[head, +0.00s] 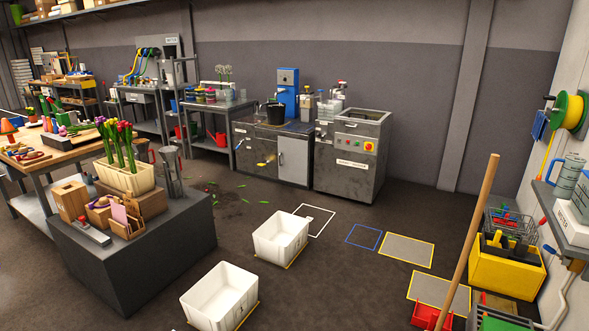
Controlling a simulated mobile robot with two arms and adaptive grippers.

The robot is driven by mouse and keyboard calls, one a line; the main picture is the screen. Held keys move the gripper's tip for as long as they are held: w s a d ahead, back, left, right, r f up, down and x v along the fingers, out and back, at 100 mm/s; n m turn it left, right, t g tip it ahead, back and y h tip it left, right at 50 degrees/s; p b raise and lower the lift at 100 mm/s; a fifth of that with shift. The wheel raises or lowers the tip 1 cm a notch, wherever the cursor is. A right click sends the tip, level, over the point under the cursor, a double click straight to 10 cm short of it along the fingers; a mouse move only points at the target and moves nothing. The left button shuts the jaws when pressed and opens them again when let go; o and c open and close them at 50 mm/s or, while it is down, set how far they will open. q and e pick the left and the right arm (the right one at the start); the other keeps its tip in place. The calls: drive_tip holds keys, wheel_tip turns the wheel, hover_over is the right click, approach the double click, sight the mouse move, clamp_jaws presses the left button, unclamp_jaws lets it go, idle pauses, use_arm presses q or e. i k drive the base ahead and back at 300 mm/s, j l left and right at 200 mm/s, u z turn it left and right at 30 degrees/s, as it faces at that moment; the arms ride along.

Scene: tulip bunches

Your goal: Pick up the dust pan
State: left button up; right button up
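A red object (431,315) lies low at the bottom right, beside the lower part of a long wooden handle (470,235). It may be the dust pan, but the frame cuts it close and I cannot tell for sure. Dark soil with scattered green leaves (232,200) lies on the floor near the middle left. Neither of my grippers shows in the head view.
Two white bins (282,238) (220,297) stand on the floor. A yellow crate (505,272) with dark items stands at the right. A dark block (135,262) carries tulips and wooden boxes.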

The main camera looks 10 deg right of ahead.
sight(426, 318)
drive_tip(key=i+z, duration=0.4)
drive_tip(key=i+j+z, duration=0.2)
drive_tip(key=i+z, duration=0.25)
drive_tip(key=i, duration=0.15)
drive_tip(key=i+j+z, duration=0.4)
drive_tip(key=i+l, duration=0.1)
